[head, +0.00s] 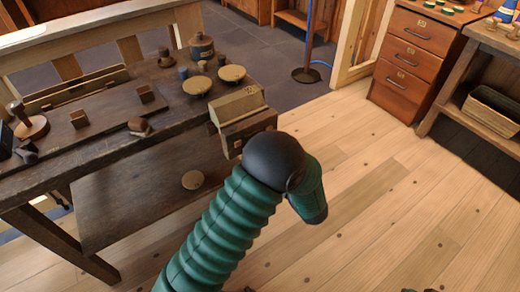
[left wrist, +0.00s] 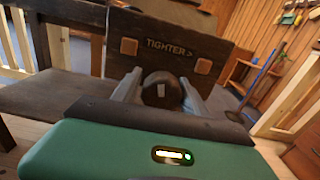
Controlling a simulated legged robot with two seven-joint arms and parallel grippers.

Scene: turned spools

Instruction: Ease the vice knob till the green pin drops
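The vice (head: 240,115) is fixed at the bench's right end, and its front jaw shows in the left wrist view (left wrist: 205,50) with the words "TIGHTER >" and two square light plugs. The dark round vice knob (left wrist: 160,95) with a pale mark sits below the words. My left gripper (left wrist: 160,88) has one finger on each side of the knob, and both seem to touch it. In the head view my green left arm hides the knob and gripper. I cannot make out the green pin in either view.
The workbench (head: 70,160) holds spools, small blocks and round discs. A drawer cabinet (head: 412,60) and another bench stand at the right. The wooden floor between is clear.

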